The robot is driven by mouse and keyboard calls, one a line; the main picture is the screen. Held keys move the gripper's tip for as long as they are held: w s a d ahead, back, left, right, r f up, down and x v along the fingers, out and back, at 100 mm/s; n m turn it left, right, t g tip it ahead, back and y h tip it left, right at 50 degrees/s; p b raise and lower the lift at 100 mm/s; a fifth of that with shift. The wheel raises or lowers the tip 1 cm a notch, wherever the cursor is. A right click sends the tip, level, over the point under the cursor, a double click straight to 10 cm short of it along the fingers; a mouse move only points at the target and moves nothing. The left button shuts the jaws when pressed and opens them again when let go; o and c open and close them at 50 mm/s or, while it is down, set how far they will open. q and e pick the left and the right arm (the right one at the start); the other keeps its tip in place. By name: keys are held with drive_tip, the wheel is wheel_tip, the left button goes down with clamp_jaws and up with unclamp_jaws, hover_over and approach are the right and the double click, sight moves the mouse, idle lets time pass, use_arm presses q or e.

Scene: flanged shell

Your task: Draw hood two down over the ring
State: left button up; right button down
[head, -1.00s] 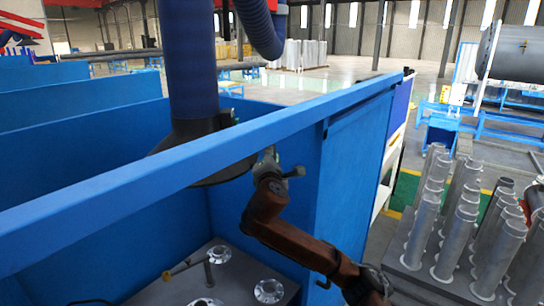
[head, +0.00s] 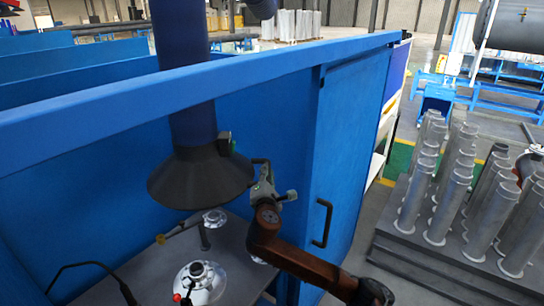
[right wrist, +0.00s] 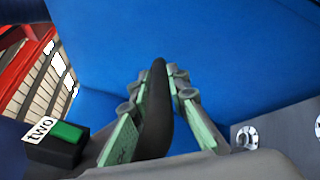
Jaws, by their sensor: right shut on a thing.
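Hood two is a dark cone (head: 200,178) on a thick blue hose, hanging over the table inside the blue booth. Its tag reading "two" (right wrist: 40,130) shows in the right wrist view beside a green block. My right gripper (head: 263,172) is at the hood's right side, shut on its dark curved handle (right wrist: 156,115); the green-padded fingers lie either side of it. Round flanged metal rings sit on the table: one at the front (head: 200,278), one behind under the hood (head: 215,217), and one partly hidden by my arm. The hood is above them, apart. My left gripper is out of view.
A post with a yellow-tipped rod (head: 203,236) stands on the grey table (head: 145,270). A pallet of several metal tubes (head: 450,200) stands to the right, outside the booth.

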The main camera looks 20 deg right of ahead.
use_arm(q)
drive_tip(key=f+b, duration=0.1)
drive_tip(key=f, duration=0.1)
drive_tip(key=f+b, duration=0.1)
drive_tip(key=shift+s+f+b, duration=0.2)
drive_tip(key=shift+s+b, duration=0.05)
drive_tip(key=shift+b, duration=0.1)
use_arm(e)
wheel_tip(320, 180, down, 11)
drive_tip(key=shift+r, duration=0.15)
drive_tip(key=c, duration=1.8)
unclamp_jaws()
drive_tip(key=shift+c, duration=0.2)
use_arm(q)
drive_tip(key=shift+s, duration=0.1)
use_arm(e)
drive_tip(key=v, duration=1.2)
